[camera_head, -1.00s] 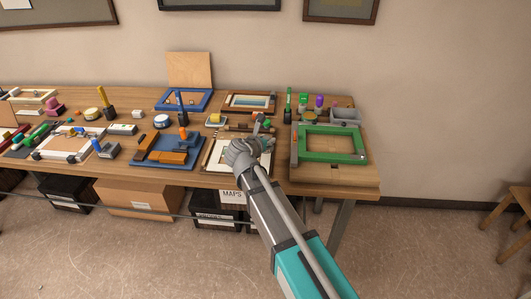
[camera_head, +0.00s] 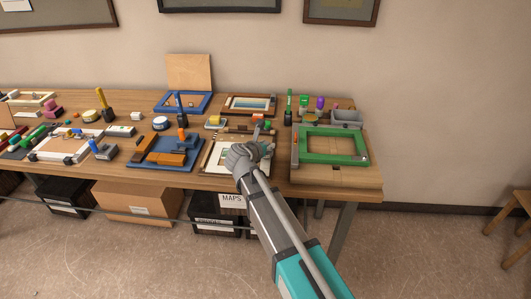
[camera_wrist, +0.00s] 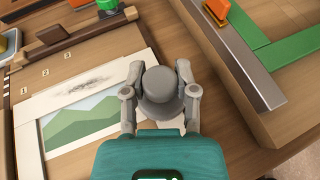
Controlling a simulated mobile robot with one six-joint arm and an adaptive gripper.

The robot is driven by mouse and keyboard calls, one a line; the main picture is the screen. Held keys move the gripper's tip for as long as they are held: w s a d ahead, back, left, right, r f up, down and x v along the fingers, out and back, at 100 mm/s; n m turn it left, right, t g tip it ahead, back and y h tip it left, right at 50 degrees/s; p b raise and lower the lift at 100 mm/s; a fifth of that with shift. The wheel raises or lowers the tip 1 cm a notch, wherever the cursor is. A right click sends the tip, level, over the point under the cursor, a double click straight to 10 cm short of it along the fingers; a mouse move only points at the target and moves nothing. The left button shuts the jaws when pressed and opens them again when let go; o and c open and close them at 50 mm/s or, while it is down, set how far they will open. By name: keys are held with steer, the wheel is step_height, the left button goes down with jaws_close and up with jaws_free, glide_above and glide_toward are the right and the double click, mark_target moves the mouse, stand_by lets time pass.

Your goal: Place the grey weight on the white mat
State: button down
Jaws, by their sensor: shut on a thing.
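The grey weight (camera_wrist: 160,92), a stubby cylinder with a knob, is held between the two fingers of my gripper (camera_wrist: 160,88) in the wrist view. The white mat (camera_wrist: 32,146) frames a picture with green hills and has a dark smudge along its upper strip. The weight is at the right side of the mat; my gripper and wrist hide the mat's right part, and I cannot tell whether the weight touches it. In the head view my gripper (camera_head: 263,149) is over the right part of the white mat (camera_head: 212,160), and the weight is hard to make out.
A raised wooden board with a green frame (camera_head: 332,158) stands close on the right, its metal strip (camera_wrist: 238,58) near my gripper. A blue tray with orange blocks (camera_head: 150,162) lies left. Small tools and a brown bar stand behind the mat.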

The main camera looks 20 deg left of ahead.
steer(key=shift+f+b, duration=0.55)
steer(key=shift+f, duration=0.3)
steer(key=shift+f, duration=0.1)
steer(key=shift+c, duration=2)
jaws_free()
steer(key=shift+s+r, duration=0.25)
steer(key=shift+r, duration=0.05)
steer(key=p+v, duration=0.4)
steer(key=v, duration=0.5)
steer(key=shift+s+a+r, duration=0.1)
steer(key=shift+s, duration=0.25)
steer(key=shift+p+v, duration=0.3)
steer(key=shift+v, duration=0.6)
